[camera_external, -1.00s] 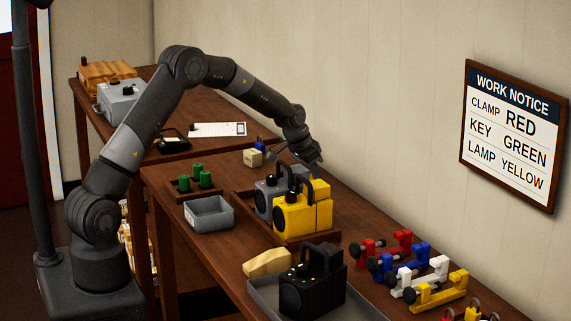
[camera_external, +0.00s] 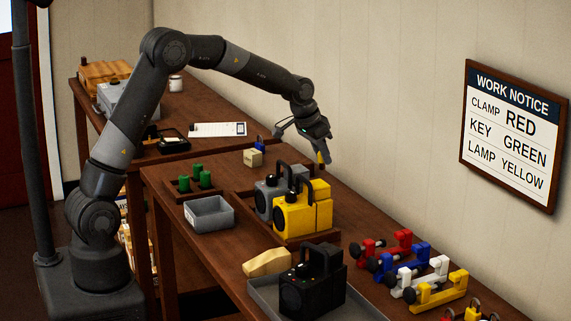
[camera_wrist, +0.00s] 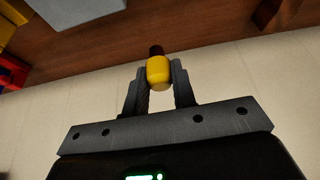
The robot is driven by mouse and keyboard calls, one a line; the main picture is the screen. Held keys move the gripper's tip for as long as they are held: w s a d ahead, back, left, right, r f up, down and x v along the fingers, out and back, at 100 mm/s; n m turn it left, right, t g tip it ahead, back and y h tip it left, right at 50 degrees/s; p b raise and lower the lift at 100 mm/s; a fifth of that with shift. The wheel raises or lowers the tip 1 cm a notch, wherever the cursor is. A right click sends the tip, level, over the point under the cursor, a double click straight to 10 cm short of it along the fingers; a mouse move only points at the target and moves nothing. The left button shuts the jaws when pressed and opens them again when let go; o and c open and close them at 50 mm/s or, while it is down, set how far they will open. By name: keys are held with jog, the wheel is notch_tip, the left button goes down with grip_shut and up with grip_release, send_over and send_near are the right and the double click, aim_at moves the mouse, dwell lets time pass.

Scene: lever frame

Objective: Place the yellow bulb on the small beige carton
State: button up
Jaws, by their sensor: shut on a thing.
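The yellow bulb (camera_wrist: 159,72) with a dark end sits between the two fingers of my gripper (camera_wrist: 159,88) in the wrist view. In the external view the bulb (camera_external: 321,157) hangs below my gripper (camera_external: 320,150), which is shut on it. The bulb is in the air, above and behind the yellow lantern-like box. The small beige carton (camera_external: 253,158) stands on the table to the left of my gripper, with a small blue thing behind it. The top of the carton looks clear.
Yellow (camera_external: 303,214) and grey (camera_external: 267,194) boxes with black handles stand between the carton and the front. A grey bin (camera_external: 209,213) and a tray with green cylinders (camera_external: 203,178) are at left. Coloured clamps (camera_external: 420,280) lie at right. A wall notice (camera_external: 513,135) hangs at right.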

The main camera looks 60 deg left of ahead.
jog(key=s+a+r+n+y, duration=0.1)
jog(key=a+r+n, duration=0.25)
jog(key=a, duration=1.05)
jog(key=n+g+y, duration=0.1)
jog(key=n+y, duration=0.1)
jog(key=n, duration=0.2)
send_over(253, 151)
jog(key=f, duration=0.5)
jog(key=shift+s+d+f, duration=0.15)
jog(key=shift+d, duration=0.25)
jog(key=shift+a+f+h, duration=0.3)
jog(key=shift+f, duration=0.1)
jog(key=shift+f+m, duration=0.25)
jog(key=shift+f, duration=1.55)
jog(key=o, duration=1)
jog(key=shift+f, duration=0.1)
